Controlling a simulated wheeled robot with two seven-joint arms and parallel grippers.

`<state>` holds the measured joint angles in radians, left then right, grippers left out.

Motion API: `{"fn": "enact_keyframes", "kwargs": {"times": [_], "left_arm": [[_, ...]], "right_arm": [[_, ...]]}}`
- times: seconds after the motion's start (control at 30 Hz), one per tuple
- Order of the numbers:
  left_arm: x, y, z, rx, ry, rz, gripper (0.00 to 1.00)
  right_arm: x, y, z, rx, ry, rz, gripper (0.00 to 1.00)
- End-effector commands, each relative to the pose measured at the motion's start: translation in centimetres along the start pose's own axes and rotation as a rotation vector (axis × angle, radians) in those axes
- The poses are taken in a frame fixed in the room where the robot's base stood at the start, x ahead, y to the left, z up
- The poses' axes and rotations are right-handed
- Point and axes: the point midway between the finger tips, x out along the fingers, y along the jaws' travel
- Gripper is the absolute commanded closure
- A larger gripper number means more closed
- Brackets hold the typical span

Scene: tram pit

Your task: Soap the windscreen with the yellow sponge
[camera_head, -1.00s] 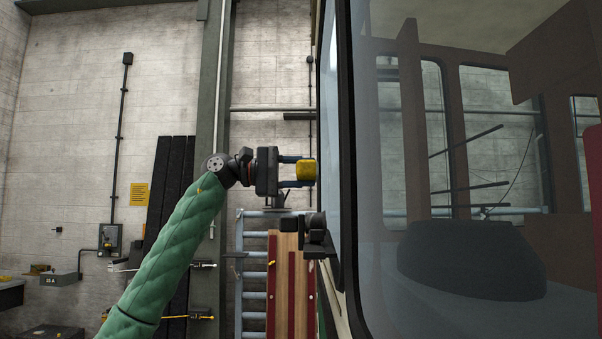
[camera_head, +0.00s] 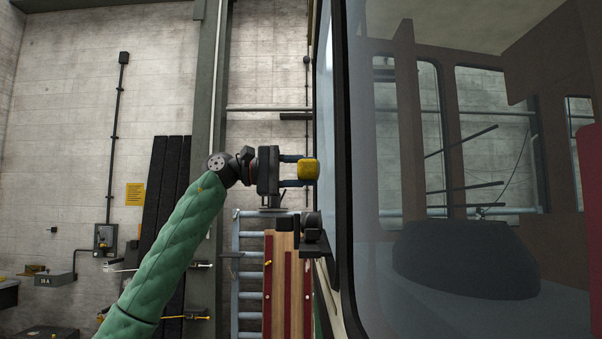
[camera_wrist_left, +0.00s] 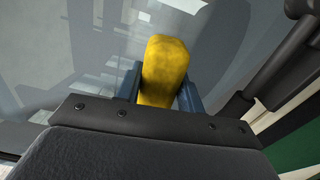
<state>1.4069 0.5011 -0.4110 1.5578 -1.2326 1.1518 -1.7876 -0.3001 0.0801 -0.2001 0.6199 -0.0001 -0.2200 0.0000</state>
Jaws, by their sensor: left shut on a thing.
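My left gripper (camera_head: 298,170) comes in from the left, with its arm in a green quilted sleeve. Its blue fingers are shut on the yellow sponge (camera_head: 308,170), which is held at the windscreen's edge-on face. In the left wrist view the sponge (camera_wrist_left: 165,70) sits between the two fingers (camera_wrist_left: 160,88), with the glass of the windscreen (camera_wrist_left: 90,50) behind it. In the head view the windscreen (camera_head: 326,120) is seen at a steep angle; whether the sponge touches it is hard to tell. No soap shows clearly on the glass. My right gripper is not in view.
The tram's side window (camera_head: 460,130) and its black frame fill the right. A black bracket (camera_head: 312,235) juts out below the sponge. A blue ladder (camera_head: 248,275) and wood and red boards (camera_head: 285,285) stand beneath the arm. Dark planks (camera_head: 165,210) lean on the wall.

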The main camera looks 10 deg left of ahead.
Motion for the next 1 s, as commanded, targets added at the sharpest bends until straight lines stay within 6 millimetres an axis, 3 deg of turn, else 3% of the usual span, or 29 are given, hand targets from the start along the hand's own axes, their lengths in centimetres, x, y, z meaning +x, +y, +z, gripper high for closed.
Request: {"fn": "enact_keyframes", "kwargs": {"times": [1.0], "left_arm": [[1.5, 0.0, 0.0, 0.001, 0.001, 0.0, 0.8]], "right_arm": [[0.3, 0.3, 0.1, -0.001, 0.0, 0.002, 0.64]]}}
